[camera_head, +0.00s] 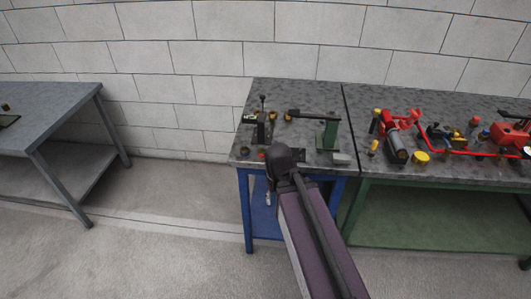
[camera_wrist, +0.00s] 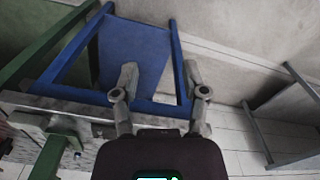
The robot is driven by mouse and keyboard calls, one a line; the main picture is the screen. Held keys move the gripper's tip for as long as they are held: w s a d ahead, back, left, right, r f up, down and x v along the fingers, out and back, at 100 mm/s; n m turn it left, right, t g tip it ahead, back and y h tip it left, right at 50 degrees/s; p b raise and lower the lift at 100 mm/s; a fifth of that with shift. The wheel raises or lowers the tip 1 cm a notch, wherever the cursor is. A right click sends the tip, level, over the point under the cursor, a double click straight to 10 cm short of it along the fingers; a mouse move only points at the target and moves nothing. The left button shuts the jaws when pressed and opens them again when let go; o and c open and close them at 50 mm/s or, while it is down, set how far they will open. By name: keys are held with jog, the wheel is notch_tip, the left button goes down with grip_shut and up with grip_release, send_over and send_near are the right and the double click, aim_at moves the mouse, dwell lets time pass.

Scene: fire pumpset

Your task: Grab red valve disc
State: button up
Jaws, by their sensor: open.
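A small red spot (camera_head: 262,154), perhaps the red valve disc, shows at the front of the blue-framed bench (camera_head: 240,157), just left of my arm; it is too small to be sure. My gripper (camera_wrist: 160,94) is open and empty in the wrist view, its two fingers spread apart. Beyond the fingers are the blue bench frame and its blue lower shelf (camera_wrist: 134,48). In the head view my arm hides part of the bench front, and the fingers are hard to make out. I cannot make out the disc in the wrist view.
A green stand (camera_head: 328,133) with a dark bar and small fittings stand on the blue-framed bench. The adjoining green-framed bench (camera_head: 440,174) carries red pump parts (camera_head: 399,120) and a yellow cap (camera_head: 421,157). A grey table (camera_head: 55,112) stands at left; floor between is clear.

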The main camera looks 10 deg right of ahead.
jog(key=shift+s+d, duration=0.1)
jog(key=shift+d, duration=0.25)
jog(key=o, duration=0.5)
jog(key=shift+d, duration=0.1)
jog(key=shift+c, duration=0.2)
jog(key=shift+o, duration=0.6)
jog(key=shift+w+f, duration=0.15)
jog(key=shift+w, duration=0.05)
jog(key=w+a+f+m+t+h+b, duration=0.25)
jog(key=w+m+h+b, duration=0.45)
jog(key=w, duration=0.6)
jog(key=w+a+r+m+t+h+b, duration=0.2)
jog(key=w+a+m+t+h+b, duration=0.1)
jog(key=w+a, duration=0.5)
jog(key=w+m+h+b, duration=0.1)
jog(key=w+m+h, duration=0.1)
jog(key=shift+w+a+r+m+b, duration=0.15)
jog(key=shift+w+r+m+b, duration=0.15)
jog(key=shift+w+m+b, duration=0.1)
jog(key=shift+t, duration=0.25)
